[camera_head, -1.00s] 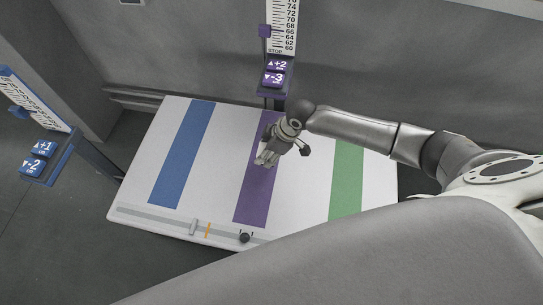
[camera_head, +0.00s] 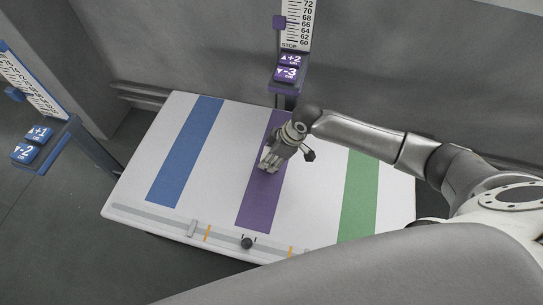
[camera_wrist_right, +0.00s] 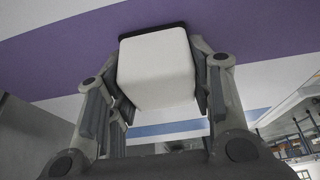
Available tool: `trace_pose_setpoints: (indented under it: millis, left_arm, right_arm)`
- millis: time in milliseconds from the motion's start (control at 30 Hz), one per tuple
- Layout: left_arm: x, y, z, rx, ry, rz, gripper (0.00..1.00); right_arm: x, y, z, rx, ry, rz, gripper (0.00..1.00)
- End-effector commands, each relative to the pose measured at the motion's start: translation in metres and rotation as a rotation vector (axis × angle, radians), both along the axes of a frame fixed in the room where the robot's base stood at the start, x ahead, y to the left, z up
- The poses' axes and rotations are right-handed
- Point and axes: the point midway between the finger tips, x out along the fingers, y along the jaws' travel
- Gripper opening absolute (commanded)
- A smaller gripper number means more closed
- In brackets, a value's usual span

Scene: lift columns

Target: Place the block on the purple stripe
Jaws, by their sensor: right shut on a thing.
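The white block (camera_wrist_right: 156,68) is between the fingers of my right gripper in the right wrist view, with a dark edge along its far side. My right gripper (camera_head: 269,165) is shut on it and sits over the purple stripe (camera_head: 258,205) in the head view. The purple stripe (camera_wrist_right: 60,60) also shows behind the block in the right wrist view. In the head view the gripper hides the block. I cannot tell whether the block touches the surface. My left gripper is not in view.
The white board (camera_head: 222,165) also bears a blue stripe (camera_head: 185,150) and a green stripe (camera_head: 359,195). A slider (camera_head: 192,228) and a dark knob (camera_head: 247,243) are at its front edge. A purple button post (camera_head: 288,75) stands behind, a blue one (camera_head: 35,145) at left.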

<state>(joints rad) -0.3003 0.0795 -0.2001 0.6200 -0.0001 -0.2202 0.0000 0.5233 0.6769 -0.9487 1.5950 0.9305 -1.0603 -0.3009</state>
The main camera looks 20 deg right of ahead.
Motion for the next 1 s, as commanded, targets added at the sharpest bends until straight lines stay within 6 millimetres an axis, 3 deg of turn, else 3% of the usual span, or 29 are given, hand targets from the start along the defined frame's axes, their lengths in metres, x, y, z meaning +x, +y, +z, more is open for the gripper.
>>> trace_pose_setpoints:
  millis: [433, 467, 600, 1000]
  left_arm:
    - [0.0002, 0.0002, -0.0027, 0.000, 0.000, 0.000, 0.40]
    - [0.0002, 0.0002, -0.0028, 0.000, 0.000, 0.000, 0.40]
    - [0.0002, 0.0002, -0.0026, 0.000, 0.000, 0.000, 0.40]
    - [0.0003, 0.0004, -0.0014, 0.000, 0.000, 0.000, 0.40]
  right_arm:
    - [0.0024, 0.0011, -0.0010, 0.004, -0.006, -0.001, 0.00]
    - [0.0002, 0.0000, -0.0039, 0.001, -0.001, 0.000, 0.50]
    - [0.0001, 0.0000, -0.0038, 0.000, 0.000, 0.000, 0.68]
    - [0.0002, -0.0008, 0.0008, -0.001, -0.001, 0.000, 0.69]
